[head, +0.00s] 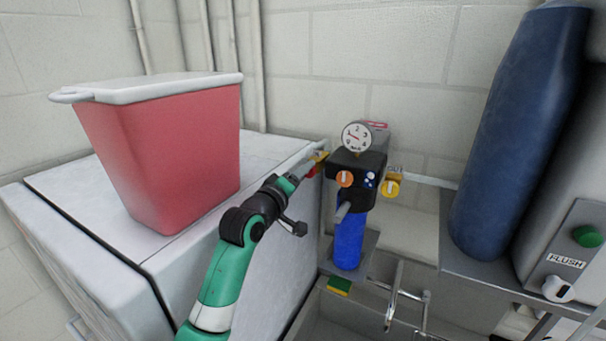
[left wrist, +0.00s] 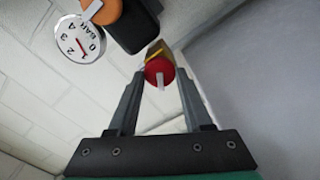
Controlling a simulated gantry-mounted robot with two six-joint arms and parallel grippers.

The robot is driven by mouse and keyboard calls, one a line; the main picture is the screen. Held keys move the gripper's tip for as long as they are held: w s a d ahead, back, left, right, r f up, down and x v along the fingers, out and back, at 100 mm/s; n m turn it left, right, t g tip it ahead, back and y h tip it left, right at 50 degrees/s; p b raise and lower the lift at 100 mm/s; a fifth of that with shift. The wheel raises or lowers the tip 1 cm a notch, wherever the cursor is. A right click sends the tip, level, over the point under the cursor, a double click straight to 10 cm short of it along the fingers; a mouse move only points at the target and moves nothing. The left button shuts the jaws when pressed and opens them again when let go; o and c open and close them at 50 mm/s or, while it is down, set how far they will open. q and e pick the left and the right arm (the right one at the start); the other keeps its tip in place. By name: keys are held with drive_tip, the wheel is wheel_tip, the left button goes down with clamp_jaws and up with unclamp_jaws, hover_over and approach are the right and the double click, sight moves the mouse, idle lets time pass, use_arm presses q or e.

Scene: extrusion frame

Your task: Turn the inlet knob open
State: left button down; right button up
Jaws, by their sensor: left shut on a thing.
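The inlet knob is a red round knob with a white pointer bar on a yellow body. In the left wrist view the red knob (left wrist: 157,70) sits between my finger tips, its white bar pointing towards the palm. In the head view the red knob (head: 312,171) is small and partly hidden by my gripper, left of the black regulator block (head: 356,164). My left gripper (head: 306,172), also in the left wrist view (left wrist: 160,76), is shut on the red knob. My right gripper is out of view.
A pressure gauge (head: 357,137), an orange knob (head: 345,179) and a yellow knob (head: 392,188) sit close by, above a blue bowl (head: 349,243). A red bin (head: 170,150) stands on the white cabinet at left. A large blue cylinder (head: 515,130) stands at right.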

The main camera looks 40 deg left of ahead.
use_arm(q)
drive_tip(key=n, duration=0.6)
drive_tip(key=shift+f, duration=0.15)
drive_tip(key=shift+n, duration=0.3)
drive_tip(key=shift+c, duration=1.8)
unclamp_jaws()
